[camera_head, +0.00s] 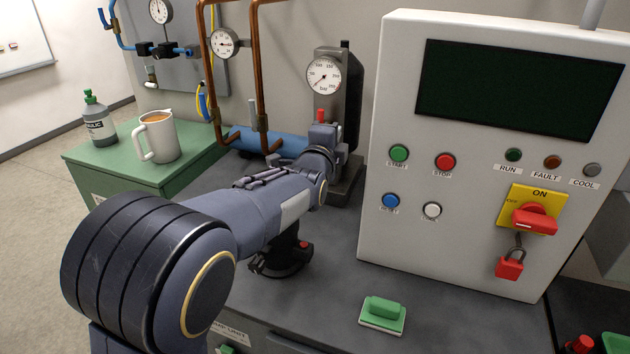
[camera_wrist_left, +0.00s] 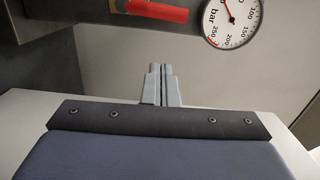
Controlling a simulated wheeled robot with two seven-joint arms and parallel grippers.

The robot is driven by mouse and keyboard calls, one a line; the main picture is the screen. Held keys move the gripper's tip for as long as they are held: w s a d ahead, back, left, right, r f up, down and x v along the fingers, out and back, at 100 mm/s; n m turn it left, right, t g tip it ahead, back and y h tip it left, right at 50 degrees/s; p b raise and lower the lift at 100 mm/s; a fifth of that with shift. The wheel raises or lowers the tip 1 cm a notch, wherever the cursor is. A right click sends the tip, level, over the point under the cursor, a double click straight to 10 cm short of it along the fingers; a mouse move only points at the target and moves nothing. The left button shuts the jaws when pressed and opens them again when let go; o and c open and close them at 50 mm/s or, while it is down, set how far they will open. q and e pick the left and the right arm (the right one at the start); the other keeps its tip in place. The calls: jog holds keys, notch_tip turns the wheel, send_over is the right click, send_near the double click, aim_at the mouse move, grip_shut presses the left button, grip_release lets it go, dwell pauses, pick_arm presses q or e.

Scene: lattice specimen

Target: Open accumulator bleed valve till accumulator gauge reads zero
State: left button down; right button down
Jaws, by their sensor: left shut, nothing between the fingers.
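The accumulator (camera_head: 347,95) is a dark upright cylinder on the bench, in a grey bracket. Its round white accumulator gauge (camera_head: 323,75) has a needle that seems to point lower left, near the low end; the dial also shows partly in the wrist view (camera_wrist_left: 232,18). The red bleed valve handle (camera_head: 321,115) is below the gauge and appears as a red lever at the top of the wrist view (camera_wrist_left: 156,11). My left gripper (camera_wrist_left: 160,72) is shut and empty, apart from the lever in that view. My arm hides the valve's lower surroundings. My right gripper is out of view.
A control cabinet (camera_head: 480,150) stands close on the right. Copper pipes (camera_head: 260,80) and a blue pipe (camera_head: 270,143) run behind my arm. A mug (camera_head: 158,138) and bottle (camera_head: 98,122) stand on a green cabinet at left.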

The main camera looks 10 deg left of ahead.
pick_arm(q)
jog(key=s+a+p, duration=0.2)
jog(key=s+p, duration=0.1)
jog(key=s, duration=1.3)
jog(key=shift+s, duration=0.4)
jog(key=s+a+f+n+g+h, duration=0.1)
jog(key=s+a+f+n+g, duration=0.15)
jog(key=f+n, duration=0.2)
jog(key=s+a+f+n+g+h, duration=0.1)
jog(key=a+f+n+g, duration=0.15)
jog(key=f, duration=0.35)
jog(key=s+a+f+n+g, duration=0.2)
jog(key=s+n, duration=0.5)
jog(key=s, duration=0.4)
jog(key=s+a+f+n+g, duration=0.2)
jog(key=s+n+g, duration=0.3)
jog(key=s, duration=0.6)
jog(key=shift+s+a+n+y, duration=0.15)
jog(key=shift+a+n+y, duration=0.25)
jog(key=shift+a+n, duration=0.5)
